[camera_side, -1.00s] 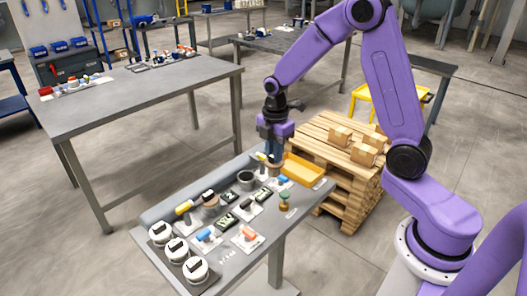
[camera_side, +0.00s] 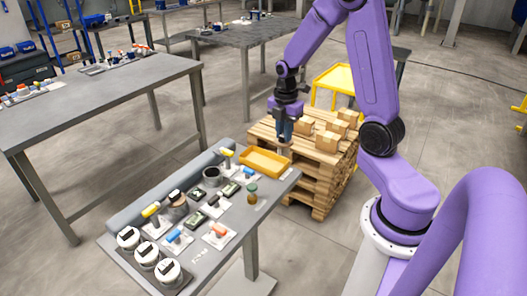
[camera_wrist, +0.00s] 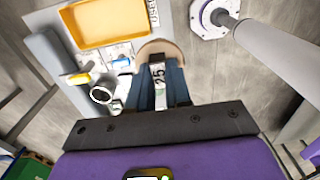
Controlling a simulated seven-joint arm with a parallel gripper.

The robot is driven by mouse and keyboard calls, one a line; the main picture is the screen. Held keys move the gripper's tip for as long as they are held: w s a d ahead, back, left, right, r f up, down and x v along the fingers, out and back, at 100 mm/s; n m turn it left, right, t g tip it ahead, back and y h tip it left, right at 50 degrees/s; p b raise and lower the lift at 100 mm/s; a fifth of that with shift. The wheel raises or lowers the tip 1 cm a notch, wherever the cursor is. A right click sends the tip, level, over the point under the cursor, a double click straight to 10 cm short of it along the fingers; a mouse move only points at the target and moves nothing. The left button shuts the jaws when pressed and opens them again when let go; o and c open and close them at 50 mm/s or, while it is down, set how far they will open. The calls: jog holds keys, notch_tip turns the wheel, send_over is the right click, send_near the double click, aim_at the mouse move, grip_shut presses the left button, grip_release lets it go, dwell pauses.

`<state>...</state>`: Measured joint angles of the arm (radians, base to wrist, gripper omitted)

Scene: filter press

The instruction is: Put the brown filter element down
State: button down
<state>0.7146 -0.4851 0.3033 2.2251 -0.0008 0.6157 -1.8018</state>
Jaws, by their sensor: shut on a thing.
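The brown filter element (camera_wrist: 160,46) is in the wrist view, a tan round piece between my fingers with a white label reading "25". In the side view its brown end (camera_side: 285,150) shows just under my fingertips. My gripper (camera_side: 285,139) is shut on it and holds it up, past the yellow tray's far right corner in the picture, in front of the pallet. In the wrist view my gripper's (camera_wrist: 158,88) blue fingers flank the label and hide part of the element.
The empty-looking yellow tray (camera_side: 266,161) lies on the grey bench (camera_side: 231,238). A dark cup (camera_side: 212,175), white-lidded round containers (camera_side: 146,255), labelled cards and small tools crowd the bench. A wooden pallet stack (camera_side: 318,175) with cardboard boxes (camera_side: 327,141) stands behind.

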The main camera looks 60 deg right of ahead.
jog(key=shift+w+d+f, duration=0.7)
jog(key=shift+w+f, duration=1.05)
jog(key=shift+f, duration=0.2)
jog(key=shift+w+d+f, duration=0.7)
jog(key=shift+w+f, duration=1)
jog(key=shift+f, duration=0.25)
jog(key=shift+w+d+f, duration=0.7)
jog(key=shift+w+f, duration=1.05)
jog(key=shift+f, duration=0.2)
jog(key=shift+f, duration=0.1)
jog(key=c, duration=1.1)
grip_release()
jog(key=shift+o, duration=0.2)
